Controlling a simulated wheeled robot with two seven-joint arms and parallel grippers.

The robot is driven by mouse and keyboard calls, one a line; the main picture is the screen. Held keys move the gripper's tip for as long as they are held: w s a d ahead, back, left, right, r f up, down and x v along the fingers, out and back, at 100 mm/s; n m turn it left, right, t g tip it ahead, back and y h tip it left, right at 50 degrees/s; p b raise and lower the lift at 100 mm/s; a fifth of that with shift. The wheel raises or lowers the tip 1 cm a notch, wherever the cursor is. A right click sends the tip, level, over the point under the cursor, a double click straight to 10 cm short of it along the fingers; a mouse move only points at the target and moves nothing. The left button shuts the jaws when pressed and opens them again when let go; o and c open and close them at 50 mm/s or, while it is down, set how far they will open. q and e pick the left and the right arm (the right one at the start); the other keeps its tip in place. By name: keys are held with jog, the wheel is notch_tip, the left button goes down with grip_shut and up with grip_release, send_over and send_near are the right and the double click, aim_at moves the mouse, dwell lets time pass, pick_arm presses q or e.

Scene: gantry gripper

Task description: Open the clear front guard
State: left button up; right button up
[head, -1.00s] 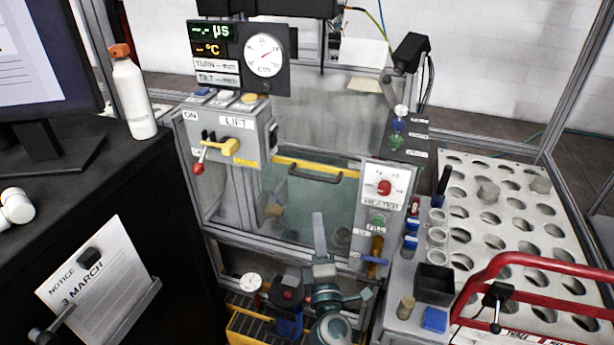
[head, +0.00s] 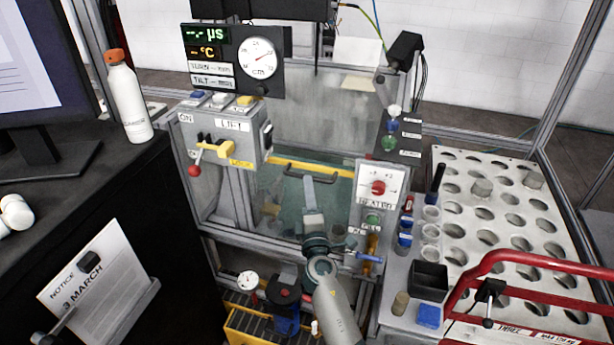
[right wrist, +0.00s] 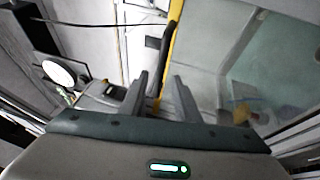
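The clear front guard (head: 285,205) is a see-through greenish panel in a metal frame, with a yellow strip (head: 285,163) along its top. It looks closed. A dark bar handle (head: 312,177) sits just below the strip; it also shows in the right wrist view (right wrist: 153,47). My right gripper (head: 309,186) is in front of the guard, with its fingertips close to the handle. In the right wrist view its two fingers (right wrist: 160,82) are apart, with the handle ahead of the gap. Contact cannot be told. My left gripper is out of view.
The lift box (head: 222,140) with a yellow lever is left of the guard, and the heater panel (head: 381,190) with a red knob is right. Farther right are a perforated rack (head: 480,235), a black bin (head: 429,280) and a red rail (head: 540,262).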

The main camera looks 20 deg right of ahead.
jog(key=shift+x, duration=2.55)
grip_shut()
